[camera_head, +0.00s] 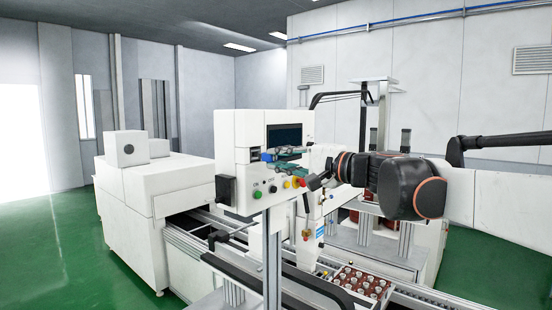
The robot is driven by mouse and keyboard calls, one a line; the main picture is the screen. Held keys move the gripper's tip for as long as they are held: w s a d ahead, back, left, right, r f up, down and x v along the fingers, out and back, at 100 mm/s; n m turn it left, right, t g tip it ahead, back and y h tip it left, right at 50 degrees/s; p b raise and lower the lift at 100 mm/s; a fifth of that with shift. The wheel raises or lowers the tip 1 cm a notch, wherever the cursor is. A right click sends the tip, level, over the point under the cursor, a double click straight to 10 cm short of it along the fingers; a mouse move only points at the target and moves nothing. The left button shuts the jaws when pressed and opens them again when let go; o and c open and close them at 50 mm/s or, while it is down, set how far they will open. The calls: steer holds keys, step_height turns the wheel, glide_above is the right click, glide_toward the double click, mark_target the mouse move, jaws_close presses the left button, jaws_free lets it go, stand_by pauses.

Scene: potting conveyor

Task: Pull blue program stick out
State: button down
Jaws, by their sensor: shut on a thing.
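The blue program stick (266,156) is a small blue piece at the front of the white control box (238,135), just below and left of its dark screen. My gripper (275,157) reaches in from the right and is shut on the stick. Its fingers cover part of the stick. At this size I cannot tell whether the stick is still seated in its slot.
A conveyor with a tray of several round parts (335,281) runs below. A white machine (125,215) stands at left.

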steer(key=shift+s+d, duration=0.1)
steer(key=shift+d, duration=0.05)
steer(key=shift+v, duration=1.3)
